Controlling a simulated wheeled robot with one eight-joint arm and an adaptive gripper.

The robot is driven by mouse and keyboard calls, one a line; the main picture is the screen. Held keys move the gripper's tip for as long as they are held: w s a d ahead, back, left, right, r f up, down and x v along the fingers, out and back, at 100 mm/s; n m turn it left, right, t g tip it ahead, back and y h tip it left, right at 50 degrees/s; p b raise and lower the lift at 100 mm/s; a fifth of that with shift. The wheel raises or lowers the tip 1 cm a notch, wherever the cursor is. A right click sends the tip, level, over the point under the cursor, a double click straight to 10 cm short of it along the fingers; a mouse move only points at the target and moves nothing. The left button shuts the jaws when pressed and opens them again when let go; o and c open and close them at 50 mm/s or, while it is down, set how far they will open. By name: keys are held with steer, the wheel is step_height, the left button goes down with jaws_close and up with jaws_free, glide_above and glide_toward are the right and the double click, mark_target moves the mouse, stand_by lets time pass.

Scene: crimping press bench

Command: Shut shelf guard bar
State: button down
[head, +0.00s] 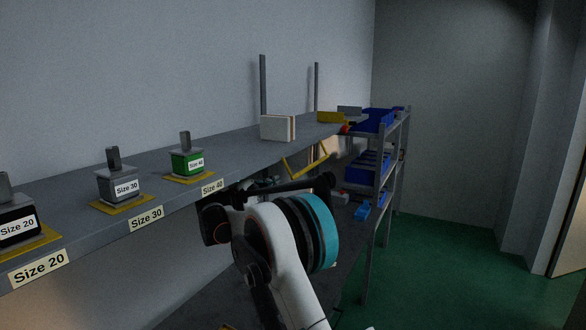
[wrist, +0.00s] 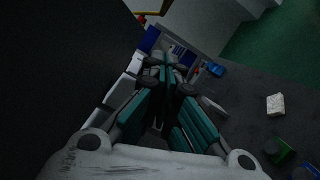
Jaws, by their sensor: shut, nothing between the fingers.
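A yellow bar (head: 304,163), which looks like the shelf guard bar, slants below the front edge of the upper shelf (head: 235,152) in the head view. Its ends and hinge are not clear. My arm's white and teal wrist stands in front of and below the shelf edge, hiding part of what lies behind. My gripper (wrist: 170,66) shows in the wrist view with its teal and grey fingers closed together at the tips, holding nothing.
Blocks labelled Size 20 (head: 17,224), Size 30 (head: 119,186) and Size 40 (head: 187,161) stand on yellow plates along the shelf. A white box (head: 277,128) stands farther along. A rack with blue bins (head: 374,121) is beyond. The green floor (head: 450,255) at right is clear.

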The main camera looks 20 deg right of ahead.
steer(key=w+d+r+p, duration=0.1)
steer(key=d+r, duration=0.1)
steer(key=d, duration=0.9)
steer(key=shift+w+d, duration=0.2)
steer(key=shift+w, duration=0.05)
steer(key=shift+r, duration=0.1)
